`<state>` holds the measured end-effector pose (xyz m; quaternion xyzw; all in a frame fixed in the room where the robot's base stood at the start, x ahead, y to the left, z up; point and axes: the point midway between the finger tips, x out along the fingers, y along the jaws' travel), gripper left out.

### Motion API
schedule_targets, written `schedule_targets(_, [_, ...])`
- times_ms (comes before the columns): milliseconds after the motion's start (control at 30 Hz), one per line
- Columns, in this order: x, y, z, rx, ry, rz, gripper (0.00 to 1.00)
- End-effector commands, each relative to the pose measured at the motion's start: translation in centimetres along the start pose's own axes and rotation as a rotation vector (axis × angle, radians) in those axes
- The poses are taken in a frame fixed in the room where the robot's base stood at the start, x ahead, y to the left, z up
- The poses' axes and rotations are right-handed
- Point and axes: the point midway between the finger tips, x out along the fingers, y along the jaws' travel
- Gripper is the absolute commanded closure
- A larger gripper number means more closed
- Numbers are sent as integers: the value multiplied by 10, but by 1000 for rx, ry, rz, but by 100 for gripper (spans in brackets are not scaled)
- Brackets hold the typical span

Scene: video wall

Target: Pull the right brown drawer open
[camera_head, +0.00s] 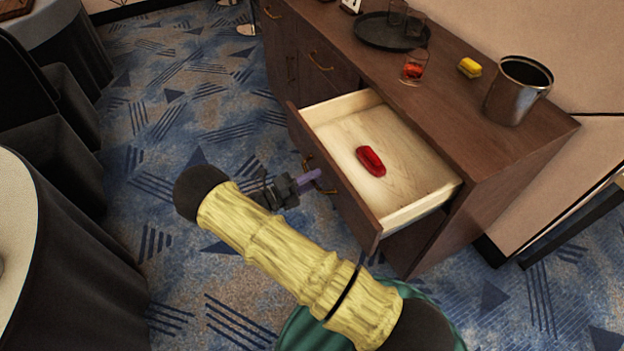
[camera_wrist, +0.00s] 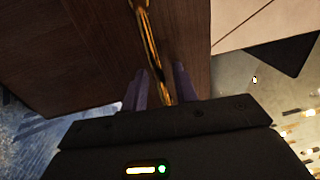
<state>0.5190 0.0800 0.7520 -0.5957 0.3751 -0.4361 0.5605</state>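The right brown drawer (camera_head: 338,190) of the wooden cabinet stands well open, showing its pale inside (camera_head: 340,127). A red, rounded object (camera_head: 371,161) lies in it. My gripper (camera_head: 310,178) is at the drawer's front, at its brass handle (camera_head: 325,188). Part of the handle is hidden by the fingers in the head view.
The cabinet top (camera_head: 450,105) holds a dark tray (camera_head: 380,38) with glasses, a glass with red contents (camera_head: 414,68), a yellow object (camera_head: 469,68) and a metal bucket (camera_head: 517,92). Dark-draped tables (camera_head: 75,270) stand at left. Carpet (camera_head: 150,130) is free between them and the cabinet.

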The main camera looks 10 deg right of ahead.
Motion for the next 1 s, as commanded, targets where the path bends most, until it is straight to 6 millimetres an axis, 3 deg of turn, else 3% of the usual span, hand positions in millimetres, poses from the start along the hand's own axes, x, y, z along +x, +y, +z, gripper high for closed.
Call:
schedule_targets(267, [-22,1,1,2,-4,1,71])
schedule_targets(1000, [-162,2,0,1,-2,1,71])
